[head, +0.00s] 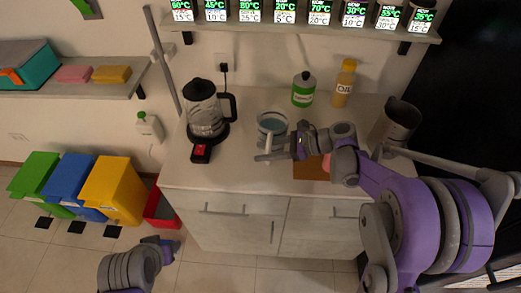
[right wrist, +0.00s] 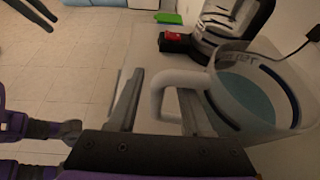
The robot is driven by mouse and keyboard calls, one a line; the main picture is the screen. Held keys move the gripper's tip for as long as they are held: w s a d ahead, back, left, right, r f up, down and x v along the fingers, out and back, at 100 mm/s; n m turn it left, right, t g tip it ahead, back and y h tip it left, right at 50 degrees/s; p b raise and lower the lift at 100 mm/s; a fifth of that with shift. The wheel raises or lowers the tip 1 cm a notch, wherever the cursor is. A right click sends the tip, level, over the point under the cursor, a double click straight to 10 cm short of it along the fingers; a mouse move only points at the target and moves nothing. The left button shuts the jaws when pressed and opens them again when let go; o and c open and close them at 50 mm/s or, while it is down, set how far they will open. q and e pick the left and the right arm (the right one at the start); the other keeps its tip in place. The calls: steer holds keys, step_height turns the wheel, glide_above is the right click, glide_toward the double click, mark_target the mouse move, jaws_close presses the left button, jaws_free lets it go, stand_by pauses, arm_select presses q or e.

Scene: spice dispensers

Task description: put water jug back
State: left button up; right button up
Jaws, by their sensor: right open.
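The water jug (head: 273,124), a clear container with bluish water and a white handle, stands upright on the counter. It also shows at the right of the right wrist view (right wrist: 262,92). My right gripper (head: 268,152) is at the jug's near side, by its handle. In the right wrist view my right gripper (right wrist: 160,98) is open, with the white handle (right wrist: 170,78) between its two fingers; I cannot tell whether they touch it. My left gripper (head: 163,246) is low at the left front, away from the counter; its fingers are not clear.
A black kettle (head: 203,108) stands left of the jug. A green-labelled bottle (head: 303,90) and an oil bottle (head: 344,84) stand behind it. A grey container (head: 398,122) is to the right. A brown board (head: 310,170) lies under my right wrist. Labelled canisters line the shelf (head: 300,31) above.

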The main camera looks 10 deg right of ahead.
steer(key=v, duration=0.9)
steer(key=s+a+f+n+g+h, duration=0.1)
steer(key=s+a+f+n+h, duration=0.35)
steer(key=s+n, duration=0.3)
steer(key=s+d+f+n+t+h, duration=0.2)
steer(key=s+f+n+h, duration=0.2)
steer(key=s+n+h, duration=0.4)
steer(key=s+n, duration=0.2)
steer(key=n, duration=0.4)
steer(key=shift+s+d, duration=0.25)
steer(key=shift+s, duration=0.1)
steer(key=shift+s+d, duration=0.1)
